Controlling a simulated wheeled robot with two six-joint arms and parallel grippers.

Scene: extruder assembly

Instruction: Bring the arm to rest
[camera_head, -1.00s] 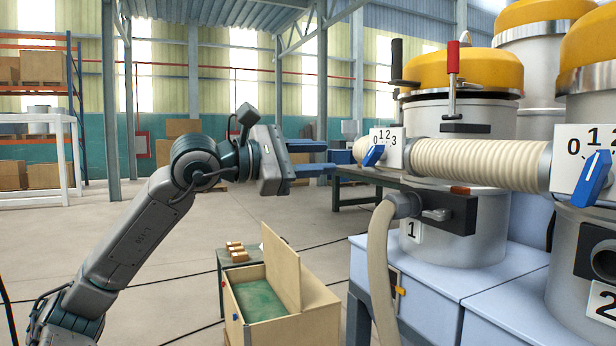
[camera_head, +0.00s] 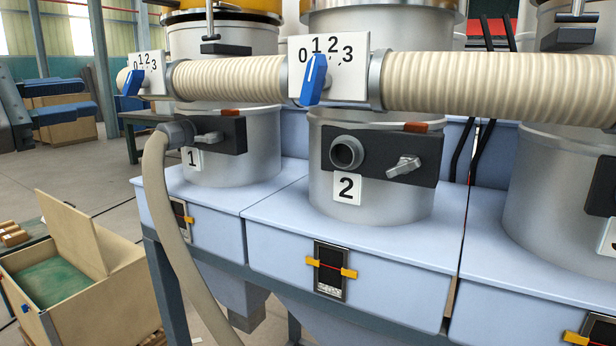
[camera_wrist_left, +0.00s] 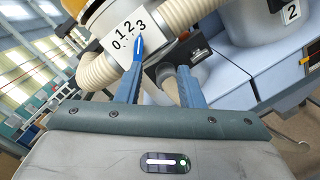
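My left gripper (camera_head: 90,97) shows at the left edge of the head view, with its two blue fingers apart and nothing between them. In the left wrist view, the left gripper (camera_wrist_left: 160,75) also has its fingers spread, with the first dial's blue knob (camera_wrist_left: 138,50) beyond them. In the head view this blue knob (camera_head: 133,82) is to the right of the fingers, with a visible gap in the picture. My right gripper is in neither view.
A beige hose (camera_head: 158,190) is plugged into hopper 1 (camera_head: 235,155). The port (camera_head: 346,152) of hopper 2 is bare. A second blue knob (camera_head: 314,80) sits on a dial panel above hopper 2. A wooden box (camera_head: 92,300) stands open at lower left.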

